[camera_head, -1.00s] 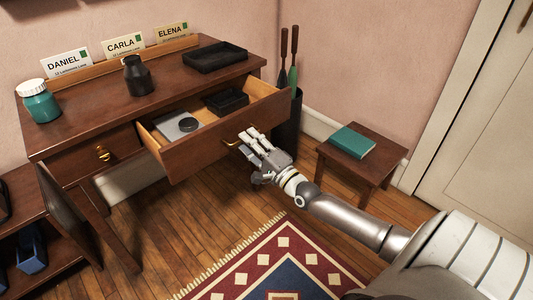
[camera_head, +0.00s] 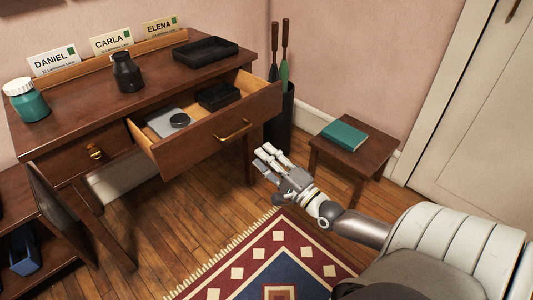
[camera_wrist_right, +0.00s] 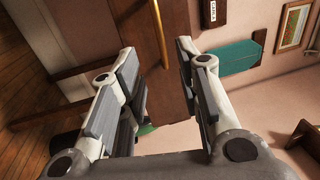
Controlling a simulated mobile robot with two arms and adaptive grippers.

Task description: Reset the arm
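My right gripper (camera_head: 268,162) is in front of and below the pulled-out drawer (camera_head: 205,146), apart from its brass handle (camera_head: 233,130). In the right wrist view its two fingers (camera_wrist_right: 160,95) are spread wide with nothing between them. The right arm comes in from the lower right and is bent. My left gripper is not in view in either picture.
The desk (camera_head: 75,108) holds a teal jar (camera_head: 30,104), a dark bottle (camera_head: 127,74), a black tray (camera_head: 205,52) and name cards. A small side table (camera_head: 372,152) with a teal book (camera_head: 344,134) stands right of the gripper. A patterned rug (camera_head: 232,272) lies below.

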